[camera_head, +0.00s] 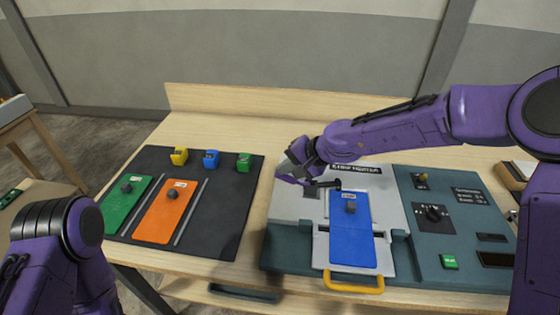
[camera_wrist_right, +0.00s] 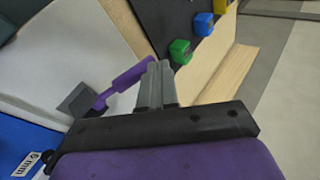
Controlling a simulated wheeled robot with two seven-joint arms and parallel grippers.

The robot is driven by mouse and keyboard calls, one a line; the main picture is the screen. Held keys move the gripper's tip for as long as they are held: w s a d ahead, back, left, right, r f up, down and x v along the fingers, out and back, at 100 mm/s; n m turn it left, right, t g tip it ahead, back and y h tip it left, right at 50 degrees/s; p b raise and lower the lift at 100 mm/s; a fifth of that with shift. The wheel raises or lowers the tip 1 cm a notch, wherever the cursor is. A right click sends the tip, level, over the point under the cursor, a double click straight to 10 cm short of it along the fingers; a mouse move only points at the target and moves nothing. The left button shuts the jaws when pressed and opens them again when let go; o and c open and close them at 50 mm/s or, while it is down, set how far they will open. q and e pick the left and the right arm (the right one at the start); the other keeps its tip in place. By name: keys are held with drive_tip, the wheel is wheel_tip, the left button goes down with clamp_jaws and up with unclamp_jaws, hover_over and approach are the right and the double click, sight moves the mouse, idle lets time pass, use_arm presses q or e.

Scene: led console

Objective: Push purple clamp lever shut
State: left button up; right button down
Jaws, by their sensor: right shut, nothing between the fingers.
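The purple clamp lever (camera_wrist_right: 125,80) shows in the right wrist view, with a dark grey block at its inner end. Its handle end lies right beside my right fingertips; I cannot tell whether they touch. In the head view my right gripper (camera_head: 304,168) is over the left part of the grey console plate and partly hides the lever (camera_head: 289,179). My right gripper (camera_wrist_right: 155,75) is shut and empty in the wrist view. A blue board (camera_head: 352,240) lies in the console fixture to the right of the lever. My left arm shows at lower left, but its gripper is outside the picture.
The console's green side panel (camera_head: 465,270) has a knob and buttons. A yellow handle (camera_head: 353,284) is at the front. A black mat (camera_head: 222,222) at left holds green and orange boards and several small coloured blocks. The wooden table behind the mat is clear.

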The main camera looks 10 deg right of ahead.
drive_tip(key=shift+s+x, duration=0.15)
drive_tip(key=shift+x, duration=0.65)
drive_tip(key=shift+s+x, duration=0.15)
drive_tip(key=shift+x, duration=0.65)
drive_tip(key=shift+a+f, duration=0.1)
drive_tip(key=shift+a, duration=0.05)
drive_tip(key=s+a+r+p, duration=0.1)
drive_tip(key=a+r+p, duration=0.2)
drive_tip(key=r+p, duration=0.4)
drive_tip(key=shift+s+a+r, duration=0.3)
drive_tip(key=shift+a+r, duration=0.1)
drive_tip(key=shift+r, duration=0.65)
